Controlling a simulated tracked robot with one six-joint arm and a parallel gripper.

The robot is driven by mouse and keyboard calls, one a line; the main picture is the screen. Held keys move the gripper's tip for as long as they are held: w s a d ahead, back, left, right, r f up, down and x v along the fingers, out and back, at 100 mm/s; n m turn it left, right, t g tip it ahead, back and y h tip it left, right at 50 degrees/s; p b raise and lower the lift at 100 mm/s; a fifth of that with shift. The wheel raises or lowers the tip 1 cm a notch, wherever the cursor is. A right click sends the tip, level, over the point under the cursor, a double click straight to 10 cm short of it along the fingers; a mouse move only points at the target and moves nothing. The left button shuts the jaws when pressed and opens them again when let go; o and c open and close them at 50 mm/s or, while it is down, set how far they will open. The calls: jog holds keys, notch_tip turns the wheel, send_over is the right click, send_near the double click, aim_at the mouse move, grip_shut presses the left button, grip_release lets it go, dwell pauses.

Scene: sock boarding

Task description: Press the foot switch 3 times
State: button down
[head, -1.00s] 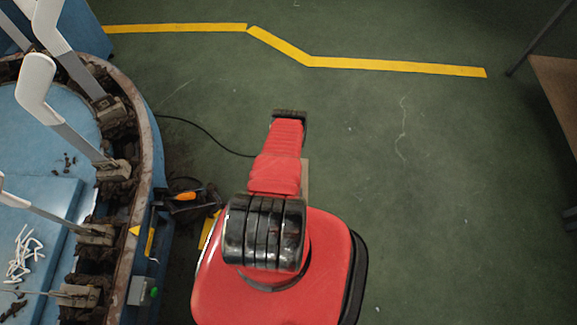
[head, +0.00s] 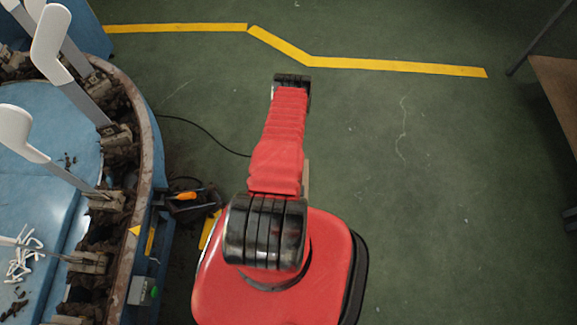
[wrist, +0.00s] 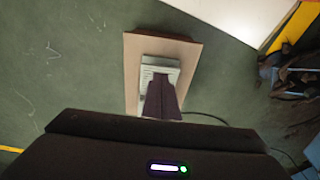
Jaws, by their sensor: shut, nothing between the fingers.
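The foot switch (wrist: 161,66) is a pale grey-green ribbed pedal on a tan board (wrist: 187,48) on the floor. It shows in the wrist view; in the head view my arm hides it. My gripper (wrist: 158,80) is shut and empty, its dark fingers overlapping the near part of the pedal in the wrist view. I cannot tell whether the fingertips touch it. In the head view only the black end of my arm shows, and the fingers are hidden. A sliver of the tan board (head: 306,176) shows beside my arm there.
A round blue machine (head: 155,150) with white sock forms (head: 50,45) stands at left. A black cable (head: 205,132) runs from it across the floor towards my arm. A table (head: 560,90) stands at the right edge. Green floor is open between, with a yellow line beyond.

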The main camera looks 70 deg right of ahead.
jog(key=shift+v, duration=0.95)
jog(key=shift+a+f, duration=0.1)
jog(key=shift+a, duration=0.1)
